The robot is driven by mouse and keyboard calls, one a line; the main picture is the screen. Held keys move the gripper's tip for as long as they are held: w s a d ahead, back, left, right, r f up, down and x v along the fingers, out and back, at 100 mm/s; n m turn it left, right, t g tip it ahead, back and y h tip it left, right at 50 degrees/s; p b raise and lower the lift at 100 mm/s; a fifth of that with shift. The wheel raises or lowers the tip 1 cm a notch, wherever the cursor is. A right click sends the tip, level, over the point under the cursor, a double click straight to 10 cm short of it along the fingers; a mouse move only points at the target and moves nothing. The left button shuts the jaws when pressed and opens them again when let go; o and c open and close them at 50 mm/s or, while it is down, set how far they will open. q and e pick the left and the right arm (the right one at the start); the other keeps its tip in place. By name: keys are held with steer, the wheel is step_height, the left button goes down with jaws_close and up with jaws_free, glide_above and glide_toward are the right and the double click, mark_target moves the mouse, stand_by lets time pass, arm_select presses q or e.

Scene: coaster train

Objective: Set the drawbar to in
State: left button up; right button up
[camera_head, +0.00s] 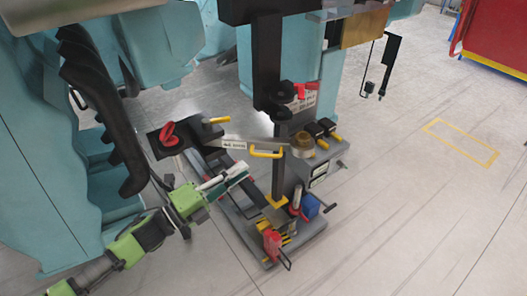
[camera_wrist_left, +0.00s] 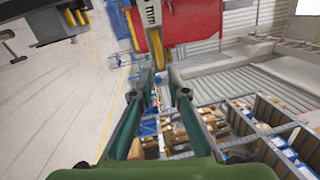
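A long grey bar with a white label (camera_head: 234,145), which I take to be the drawbar, crosses the middle of the head view. A yellow handle (camera_head: 267,153) sits along its right part. My left gripper (camera_head: 242,171) comes in from the left, just below and left of the handle. In the left wrist view, the two fingers (camera_wrist_left: 159,74) stand apart with a gap between them. A label ending in "mm" (camera_wrist_left: 150,12) and a yellow strip (camera_wrist_left: 156,42) lie just beyond the tips. Contact cannot be told. My right gripper is not in view.
A black upright post (camera_head: 267,65) stands behind the bar. A brass-coloured knob (camera_head: 303,145), yellow-tipped levers (camera_head: 323,142), a blue block (camera_head: 309,207) and a red part (camera_head: 272,242) crowd the stand. Bare floor (camera_head: 400,200) lies to the right.

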mark_target(263, 156)
arm_select(q)
steer(key=p+x, duration=0.2)
steer(key=x, duration=0.6)
steer(key=shift+w+d+r, duration=0.1)
steer(key=shift+w, duration=0.05)
steer(key=shift+w+d, duration=0.1)
steer(key=shift+w, duration=0.05)
jaws_close()
